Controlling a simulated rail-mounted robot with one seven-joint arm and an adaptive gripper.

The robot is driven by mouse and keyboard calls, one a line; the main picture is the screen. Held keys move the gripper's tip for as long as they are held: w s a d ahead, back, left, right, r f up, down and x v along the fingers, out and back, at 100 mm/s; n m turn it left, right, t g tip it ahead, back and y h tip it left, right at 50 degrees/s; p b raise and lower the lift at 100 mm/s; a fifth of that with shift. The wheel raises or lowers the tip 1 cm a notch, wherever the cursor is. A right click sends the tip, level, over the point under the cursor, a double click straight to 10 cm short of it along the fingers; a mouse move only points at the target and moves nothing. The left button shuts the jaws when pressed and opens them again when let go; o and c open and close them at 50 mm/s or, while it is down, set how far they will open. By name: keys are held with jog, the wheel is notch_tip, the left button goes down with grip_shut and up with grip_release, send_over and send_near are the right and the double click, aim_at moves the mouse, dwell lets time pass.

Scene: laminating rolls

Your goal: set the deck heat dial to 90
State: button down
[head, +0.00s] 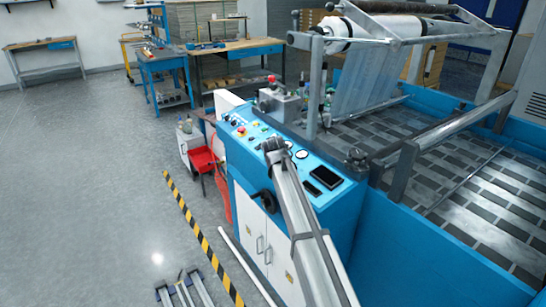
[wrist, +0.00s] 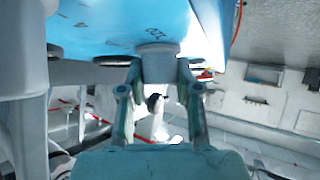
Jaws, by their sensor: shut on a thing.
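The deck heat dial shows in the wrist view as a short grey round knob (wrist: 158,62) on the blue control panel (wrist: 105,25). A printed mark that looks like 120 is beside it on the panel. I cannot read where the dial points. My gripper (wrist: 159,78) has one finger on each side of the knob and is shut on it. In the head view my gripper (head: 272,148) is at the blue panel (head: 336,203), and hides the dial.
Near my gripper on the panel are coloured buttons (head: 240,131), a round white gauge (head: 301,154) and a dark display (head: 326,177). The film roll (head: 385,27) hangs behind. The floor at left is open.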

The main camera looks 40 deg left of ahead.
jog(key=shift+f+m+t+h+b, duration=0.1)
jog(key=shift+m+t+h+b, duration=0.5)
jog(key=shift+m+b, duration=0.3)
jog(key=c, duration=0.8)
grip_release()
jog(key=v, duration=1.2)
jog(key=shift+s, duration=0.15)
